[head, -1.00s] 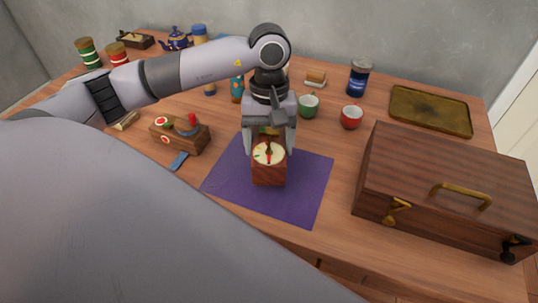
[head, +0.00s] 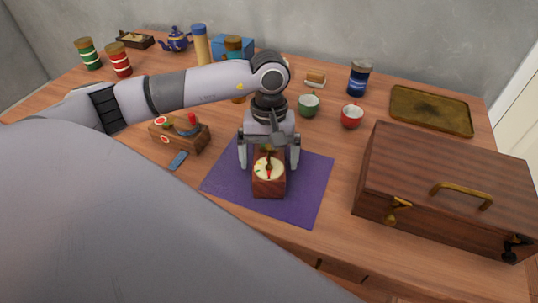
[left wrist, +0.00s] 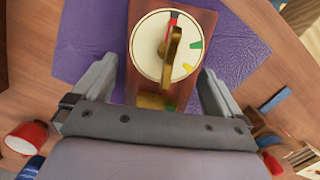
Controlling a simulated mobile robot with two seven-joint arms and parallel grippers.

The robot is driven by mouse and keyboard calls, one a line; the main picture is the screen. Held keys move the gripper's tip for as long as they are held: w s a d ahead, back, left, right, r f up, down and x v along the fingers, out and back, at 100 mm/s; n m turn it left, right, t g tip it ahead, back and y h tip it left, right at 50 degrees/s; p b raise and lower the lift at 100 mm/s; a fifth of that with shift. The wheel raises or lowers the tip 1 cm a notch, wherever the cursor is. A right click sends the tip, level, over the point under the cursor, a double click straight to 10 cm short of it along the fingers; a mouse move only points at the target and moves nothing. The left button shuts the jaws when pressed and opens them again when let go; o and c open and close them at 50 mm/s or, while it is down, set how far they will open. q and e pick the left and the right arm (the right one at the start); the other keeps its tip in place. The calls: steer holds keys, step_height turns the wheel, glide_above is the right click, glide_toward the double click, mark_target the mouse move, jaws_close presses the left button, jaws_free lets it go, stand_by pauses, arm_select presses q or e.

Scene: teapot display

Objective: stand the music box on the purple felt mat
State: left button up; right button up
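The music box (head: 268,188), a small wooden box with a cream dial and a brass piece on it, stands upright on the purple felt mat (head: 308,180), near the mat's middle. It also shows in the left wrist view (left wrist: 165,45), with purple mat on both sides. My left gripper (head: 269,160) is open just behind and above the box. In the left wrist view its fingers (left wrist: 158,85) lie either side of the box, with a visible gap at the left; contact at the right is hard to tell. My right gripper is not in view.
A wooden case (head: 450,190) stands right of the mat. A wooden toy-like box (head: 180,137) and a flat blue piece (head: 178,160) lie to the left. Green (head: 308,104) and red (head: 351,116) cups stand behind. A brass tray (head: 430,110) is at the back right.

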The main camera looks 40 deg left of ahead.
arm_select(q)
steer(key=shift+r, duration=0.1)
step_height(320, 180, up, 12)
steer(key=w, duration=0.1)
steer(key=shift+w+a, duration=0.15)
steer(key=shift+a, duration=0.25)
stand_by(0.4)
